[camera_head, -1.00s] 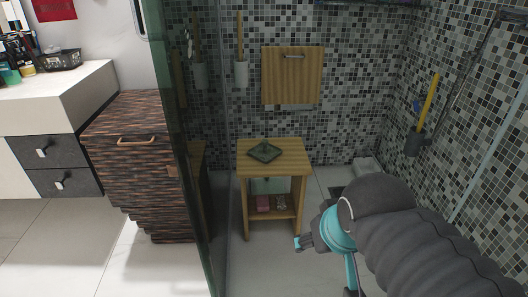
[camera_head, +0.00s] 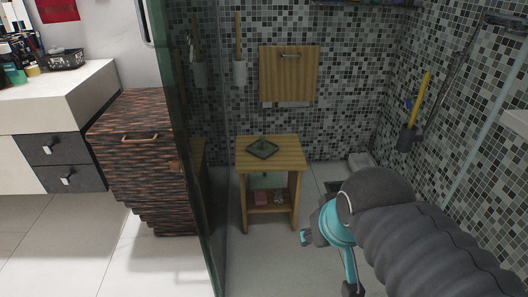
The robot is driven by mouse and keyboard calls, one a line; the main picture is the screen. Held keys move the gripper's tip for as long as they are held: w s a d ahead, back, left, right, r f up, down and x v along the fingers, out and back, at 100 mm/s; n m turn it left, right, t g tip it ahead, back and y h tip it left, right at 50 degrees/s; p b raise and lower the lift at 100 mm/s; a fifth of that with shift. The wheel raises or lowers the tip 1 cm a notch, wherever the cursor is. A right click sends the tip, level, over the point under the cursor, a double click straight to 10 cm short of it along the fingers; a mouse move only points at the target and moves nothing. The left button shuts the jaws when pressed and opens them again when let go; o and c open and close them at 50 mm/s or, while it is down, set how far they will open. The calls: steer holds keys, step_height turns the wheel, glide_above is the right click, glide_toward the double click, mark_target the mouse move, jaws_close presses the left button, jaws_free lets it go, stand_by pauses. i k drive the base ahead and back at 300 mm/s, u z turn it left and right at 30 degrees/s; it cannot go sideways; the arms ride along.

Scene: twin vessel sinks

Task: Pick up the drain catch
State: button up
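A dark green-grey square piece (camera_head: 262,149), which looks like the drain catch, lies flat on top of a small wooden stand (camera_head: 290,158) in the shower area. My gripper (camera_head: 306,238) is in front of and to the right of the stand, lower than its top and apart from the square piece. The gripper is small in view and partly hidden by my own arm, so its finger opening is unclear. I see nothing held in it.
A glass panel (camera_head: 184,150) stands left of the stand. Beyond it are a striped brown cabinet (camera_head: 145,160) and a white counter (camera_head: 40,97). A yellow-handled brush (camera_head: 417,105) hangs on the right wall. Light floor (camera_head: 260,262) in front of the stand is clear.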

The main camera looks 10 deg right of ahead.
mark_target(262, 147)
steer(key=k, duration=0.35)
steer(key=u, duration=1.35)
steer(key=i, duration=1.1)
steer(key=z, duration=1.35)
steer(key=i, duration=0.2)
steer(key=z, duration=0.15)
